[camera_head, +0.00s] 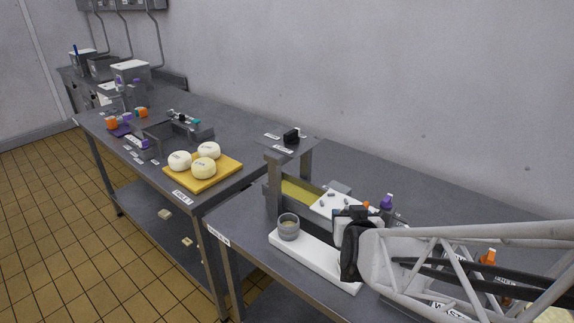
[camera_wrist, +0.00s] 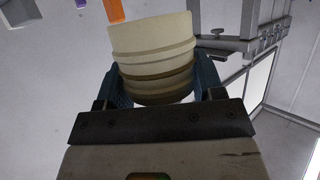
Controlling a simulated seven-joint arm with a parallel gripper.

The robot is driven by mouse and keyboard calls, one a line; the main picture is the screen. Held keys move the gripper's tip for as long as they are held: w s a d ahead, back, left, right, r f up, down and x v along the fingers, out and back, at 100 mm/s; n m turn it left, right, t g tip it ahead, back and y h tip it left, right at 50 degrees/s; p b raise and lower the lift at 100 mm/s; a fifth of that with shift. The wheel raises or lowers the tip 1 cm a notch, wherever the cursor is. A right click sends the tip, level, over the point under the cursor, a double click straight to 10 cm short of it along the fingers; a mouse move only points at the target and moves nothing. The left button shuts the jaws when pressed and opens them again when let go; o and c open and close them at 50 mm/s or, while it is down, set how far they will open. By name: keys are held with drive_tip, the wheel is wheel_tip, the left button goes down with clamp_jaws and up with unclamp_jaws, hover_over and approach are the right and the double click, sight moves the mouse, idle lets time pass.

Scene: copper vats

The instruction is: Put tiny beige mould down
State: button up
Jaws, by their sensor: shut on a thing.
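The tiny beige mould (camera_wrist: 153,42) is a round, pale beige piece with stepped rings, darker towards the gripper. It fills the space between the two blue-grey fingers of my gripper (camera_wrist: 160,80) in the wrist view. The fingers press on its sides, and it looks slightly tilted there. In the head view my gripper (camera_head: 355,232) is over the near table, beside the white board. The mould cannot be made out clearly in that view, as my wrist and arm cover that area.
A grey translucent cup (camera_head: 288,227) stands on the white board (camera_head: 310,260), left of my gripper. A trough with yellowish contents (camera_head: 297,192) and a grey stand (camera_head: 290,150) are behind. Three white rounds sit on a yellow board (camera_head: 230,172) on the far table.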

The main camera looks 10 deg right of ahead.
drive_tip(key=shift+s+a+f+n+y, duration=0.7)
drive_tip(key=shift+s+n+y, duration=0.1)
drive_tip(key=shift+s+y, duration=0.15)
drive_tip(key=s+a+f+n+y, duration=0.4)
drive_tip(key=s+f, duration=0.1)
drive_tip(key=s, duration=0.1)
drive_tip(key=shift+s+a+g, duration=0.15)
drive_tip(key=shift+a+g, duration=0.2)
drive_tip(key=shift+g, duration=0.05)
drive_tip(key=shift+w+y, duration=0.2)
drive_tip(key=shift+y, duration=0.05)
drive_tip(key=shift+w+a+f, duration=0.25)
drive_tip(key=shift+w+a, duration=0.05)
drive_tip(key=shift+w, duration=2.3)
drive_tip(key=shift+w+a+f, duration=0.25)
drive_tip(key=shift+w, duration=2.35)
drive_tip(key=shift+w+a+f, duration=0.25)
drive_tip(key=shift+w+a, duration=0.05)
drive_tip(key=shift+w, duration=2.3)
drive_tip(key=shift+f, duration=1.75)
drive_tip(key=shift+f, duration=0.1)
drive_tip(key=o, duration=1)
drive_tip(key=shift+c, duration=0.2)
